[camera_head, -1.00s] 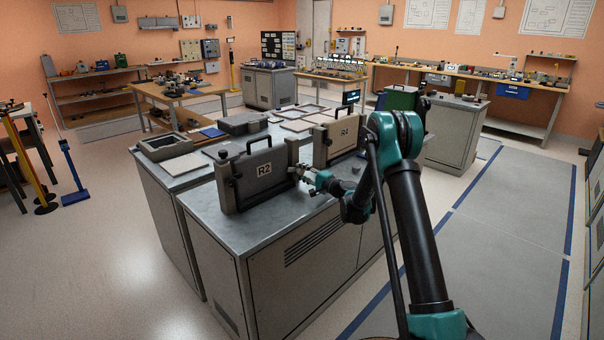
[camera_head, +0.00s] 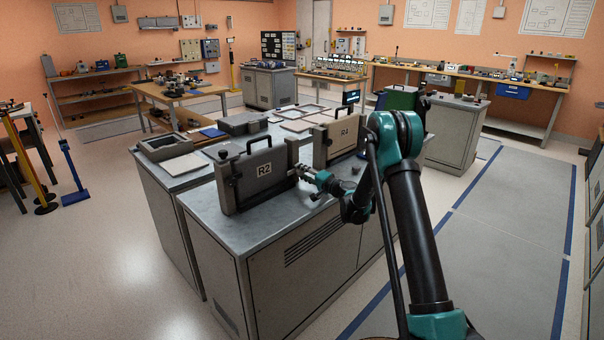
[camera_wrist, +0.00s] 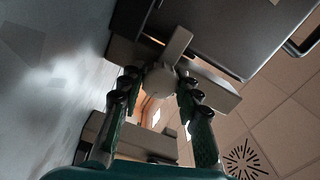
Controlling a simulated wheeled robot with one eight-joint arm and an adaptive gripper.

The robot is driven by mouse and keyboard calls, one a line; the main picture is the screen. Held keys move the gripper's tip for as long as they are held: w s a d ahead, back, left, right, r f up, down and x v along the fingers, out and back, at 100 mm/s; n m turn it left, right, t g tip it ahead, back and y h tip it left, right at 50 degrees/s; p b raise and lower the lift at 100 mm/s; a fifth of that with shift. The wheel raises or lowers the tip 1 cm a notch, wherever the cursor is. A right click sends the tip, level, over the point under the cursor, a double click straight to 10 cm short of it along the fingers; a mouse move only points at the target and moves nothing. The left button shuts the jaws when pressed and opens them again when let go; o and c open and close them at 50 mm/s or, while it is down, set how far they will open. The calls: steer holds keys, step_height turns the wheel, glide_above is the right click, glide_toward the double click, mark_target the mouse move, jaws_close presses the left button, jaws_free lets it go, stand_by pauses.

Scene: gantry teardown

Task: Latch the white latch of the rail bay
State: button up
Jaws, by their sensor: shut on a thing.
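The rail bay marked R2 (camera_head: 250,178) stands upright on the grey cabinet top, with a dark frame and a black handle on top. My gripper (camera_head: 305,172) is at its right end post. In the wrist view, my gripper's two green fingers (camera_wrist: 158,92) are closed around a pale latch (camera_wrist: 161,78). A pale flat arm (camera_wrist: 177,45) of the latch reaches up beside the dark panel (camera_wrist: 215,35). In the head view the latch is too small and too covered by my gripper to read its angle.
A second bay marked R1 (camera_head: 337,142) stands behind and to the right. Flat plates and a grey open tray (camera_head: 168,147) lie on the cabinet top (camera_head: 255,220). The cabinet top in front of R2 is clear. The floor to the right is free.

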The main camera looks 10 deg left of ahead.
steer(key=o, duration=1.2)
steer(key=shift+c, duration=0.2)
steer(key=v, duration=1.2)
steer(key=shift+s, duration=0.1)
